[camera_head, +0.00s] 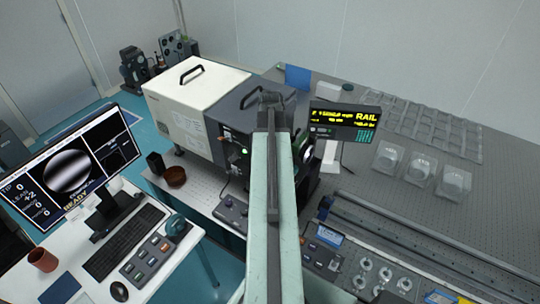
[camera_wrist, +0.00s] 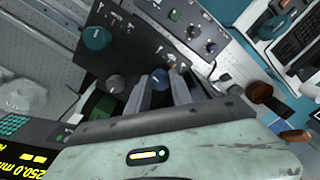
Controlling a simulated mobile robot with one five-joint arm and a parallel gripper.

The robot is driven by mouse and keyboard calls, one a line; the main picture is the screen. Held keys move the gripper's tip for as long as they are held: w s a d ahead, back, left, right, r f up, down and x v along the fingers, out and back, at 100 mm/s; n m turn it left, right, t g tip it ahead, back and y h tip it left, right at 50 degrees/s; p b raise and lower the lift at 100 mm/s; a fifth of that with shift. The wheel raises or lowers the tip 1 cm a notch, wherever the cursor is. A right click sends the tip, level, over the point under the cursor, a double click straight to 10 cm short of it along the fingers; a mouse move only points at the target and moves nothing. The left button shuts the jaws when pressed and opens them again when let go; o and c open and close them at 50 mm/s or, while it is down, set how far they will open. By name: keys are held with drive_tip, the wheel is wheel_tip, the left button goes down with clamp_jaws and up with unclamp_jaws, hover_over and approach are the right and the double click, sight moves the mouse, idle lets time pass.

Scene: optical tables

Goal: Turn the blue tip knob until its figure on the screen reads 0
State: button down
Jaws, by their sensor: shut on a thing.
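The blue tip knob (camera_wrist: 160,76) sits on a dark panel in the wrist view, between the two fingers of my gripper (camera_wrist: 161,88). My gripper is shut on it, one finger on each side. In the head view my arm hides the knob and the fingers. The screen (camera_head: 73,168) at the left shows a striped round pattern. Its tip figure appears to read 0, the figure below it appears to read +2, and READY stands at the bottom. The small lettering is hard to read.
A white and dark instrument box (camera_head: 190,98) stands beside my arm. A rail display (camera_head: 345,120) and clear covered trays (camera_head: 453,183) are at the right.

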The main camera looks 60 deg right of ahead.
drive_tip(key=shift+n, duration=0.7)
drive_tip(key=c, duration=1.1)
unclamp_jaws()
wheel_tip(320, 180, up, 8)
drive_tip(key=p, duration=0.8)
drive_tip(key=shift+f, duration=0.1)
